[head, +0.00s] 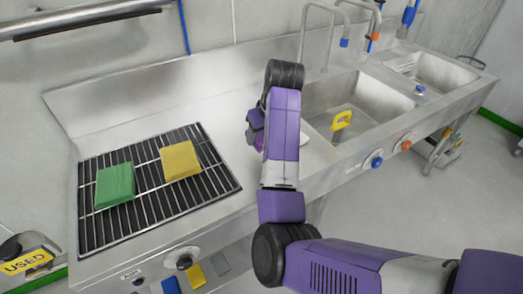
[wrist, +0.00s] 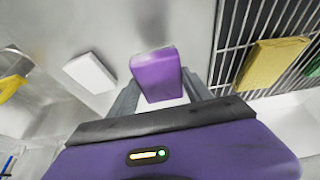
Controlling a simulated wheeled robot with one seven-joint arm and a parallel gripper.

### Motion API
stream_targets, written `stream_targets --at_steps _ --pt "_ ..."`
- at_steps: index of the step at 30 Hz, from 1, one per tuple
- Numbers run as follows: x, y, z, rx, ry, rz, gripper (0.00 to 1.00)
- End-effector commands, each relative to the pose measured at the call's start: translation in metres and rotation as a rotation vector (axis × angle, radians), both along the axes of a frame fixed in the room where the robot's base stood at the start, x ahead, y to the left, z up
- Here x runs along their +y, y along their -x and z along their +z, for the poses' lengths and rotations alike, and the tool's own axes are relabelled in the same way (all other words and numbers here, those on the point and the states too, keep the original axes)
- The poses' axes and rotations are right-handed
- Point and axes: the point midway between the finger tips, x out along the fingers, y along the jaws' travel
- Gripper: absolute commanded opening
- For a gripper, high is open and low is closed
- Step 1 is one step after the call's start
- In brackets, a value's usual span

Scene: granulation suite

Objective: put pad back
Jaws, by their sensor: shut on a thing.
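My gripper (wrist: 160,94) is shut on a purple pad (wrist: 156,70), with one grey finger on each side of it. The pad stands out beyond the fingertips over the steel counter. I cannot tell whether it touches the counter. In the head view my purple wrist mostly hides the gripper, which is over the counter between the rack and the sink. A green pad (head: 114,186) and a yellow pad (head: 180,160) lie on the black wire rack (head: 150,154). The yellow pad also shows in the wrist view (wrist: 268,62). A white pad (wrist: 90,72) lies on the counter.
The sink basin (head: 345,95) is right of my gripper and holds a yellow object (head: 341,122). Taps (head: 330,40) rise behind it. The rack's right and front parts are bare.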

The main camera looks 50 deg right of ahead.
Motion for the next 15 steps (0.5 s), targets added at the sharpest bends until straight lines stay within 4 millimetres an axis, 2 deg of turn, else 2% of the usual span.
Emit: stream_targets --at_steps 3,8,15 --pt "0.0 0.0 -0.014 0.0 0.0 0.001 0.2" --pt "0.0 0.0 -0.025 0.001 0.0 0.001 0.2" --pt "0.0 0.0 -0.057 0.0 0.0 0.001 0.2"
